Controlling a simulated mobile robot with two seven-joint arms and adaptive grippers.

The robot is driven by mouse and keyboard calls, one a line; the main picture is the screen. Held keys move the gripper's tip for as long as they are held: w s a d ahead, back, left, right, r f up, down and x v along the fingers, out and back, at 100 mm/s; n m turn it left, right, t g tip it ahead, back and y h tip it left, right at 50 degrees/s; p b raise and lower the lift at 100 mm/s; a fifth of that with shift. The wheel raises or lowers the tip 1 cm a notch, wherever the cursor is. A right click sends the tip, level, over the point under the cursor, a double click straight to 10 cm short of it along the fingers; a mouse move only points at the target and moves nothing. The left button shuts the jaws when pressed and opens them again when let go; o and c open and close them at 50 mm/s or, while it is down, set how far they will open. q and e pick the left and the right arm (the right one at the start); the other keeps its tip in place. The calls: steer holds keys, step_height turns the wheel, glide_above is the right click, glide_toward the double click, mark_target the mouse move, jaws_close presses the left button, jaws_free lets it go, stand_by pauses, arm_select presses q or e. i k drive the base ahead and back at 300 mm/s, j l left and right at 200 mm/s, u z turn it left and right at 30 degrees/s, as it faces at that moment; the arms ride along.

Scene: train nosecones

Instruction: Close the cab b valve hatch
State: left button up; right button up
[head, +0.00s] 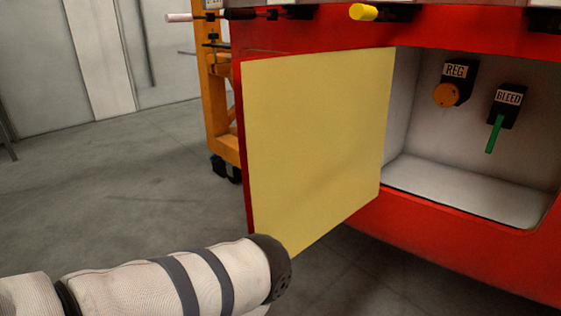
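The valve hatch (315,150) stands open in the head view, swung out to the left of its opening. Its pale yellow inner face is toward me, and a thin red edge shows at its free left side. Its right side meets the left edge of the opening. Inside the white recess (455,185) are an orange round knob (447,95) labelled REG and a green lever (494,134) labelled BLEED, pointing down. My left arm crosses the lower left, its black rounded end overlapping the hatch's lower left corner; contact cannot be told. Neither gripper shows.
The red cab body (440,235) surrounds the recess. Above it are a yellow-ended handle (364,12) and a white-ended one (179,17). An orange wheeled stand (219,110) is behind the hatch's left edge. Grey floor (120,180) is open at left.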

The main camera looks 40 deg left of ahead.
mark_target(311, 125)
steer(key=j+z, duration=0.3)
steer(key=j, duration=1.2)
steer(key=i, duration=0.05)
